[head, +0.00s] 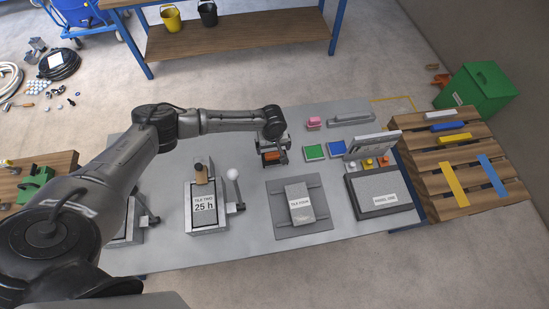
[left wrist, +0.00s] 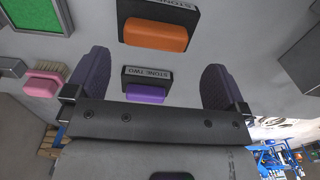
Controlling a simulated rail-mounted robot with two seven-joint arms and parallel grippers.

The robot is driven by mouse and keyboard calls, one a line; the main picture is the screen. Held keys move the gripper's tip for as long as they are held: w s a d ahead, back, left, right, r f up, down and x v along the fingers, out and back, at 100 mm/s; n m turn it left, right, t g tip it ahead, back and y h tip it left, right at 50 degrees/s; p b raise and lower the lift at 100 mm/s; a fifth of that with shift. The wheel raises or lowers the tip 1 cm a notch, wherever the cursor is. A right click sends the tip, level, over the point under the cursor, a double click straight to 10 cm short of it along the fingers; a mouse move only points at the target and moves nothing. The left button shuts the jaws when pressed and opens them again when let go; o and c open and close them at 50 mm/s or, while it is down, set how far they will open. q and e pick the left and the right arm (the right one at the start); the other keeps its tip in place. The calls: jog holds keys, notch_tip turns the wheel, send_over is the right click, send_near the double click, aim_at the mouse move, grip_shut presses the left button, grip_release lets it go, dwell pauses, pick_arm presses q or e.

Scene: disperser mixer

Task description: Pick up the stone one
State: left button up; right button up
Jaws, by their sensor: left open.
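An orange block in a black holder (left wrist: 158,34) shows at the top of the left wrist view. Its label reads "STONE" and the rest is cut off by the frame edge. It also shows in the head view (head: 271,156) under my left gripper (head: 273,148). A purple block (left wrist: 146,95) in a similar holder is labelled "STONE TWO". My left gripper (left wrist: 156,66) is open, one finger to each side of the purple block in the picture, with nothing between the fingers. I cannot tell its height above the blocks. My right gripper is not in view.
A pink brush (head: 314,122), a green pad (head: 314,152) and a blue pad (head: 336,148) lie right of the gripper. "TILE FOUR" (head: 300,203) and a "PANEL ONE" box (head: 379,193) are nearer. A "25 h" device (head: 206,206) with a white-knobbed lever stands left.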

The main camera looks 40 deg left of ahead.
aim_at(275, 154)
pick_arm(q)
jog(key=f, duration=0.4)
jog(key=shift+w+d+f+b, duration=0.15)
jog(key=shift+d+f+b, duration=0.15)
jog(key=shift+f, duration=0.1)
jog(key=shift+a+f, duration=0.1)
jog(key=shift+f, duration=0.45)
jog(key=c, duration=1)
jog(key=shift+r, duration=0.1)
jog(key=shift+r, duration=0.5)
notch_tip(275, 154, up, 3)
jog(key=shift+f+p, duration=0.1)
jog(key=shift+p, duration=0.2)
jog(key=w+d+r, duration=0.1)
jog(key=d+r, duration=0.6)
jog(key=d, duration=0.4)
jog(key=shift+w+d, duration=0.35)
jog(key=shift+w, duration=0.05)
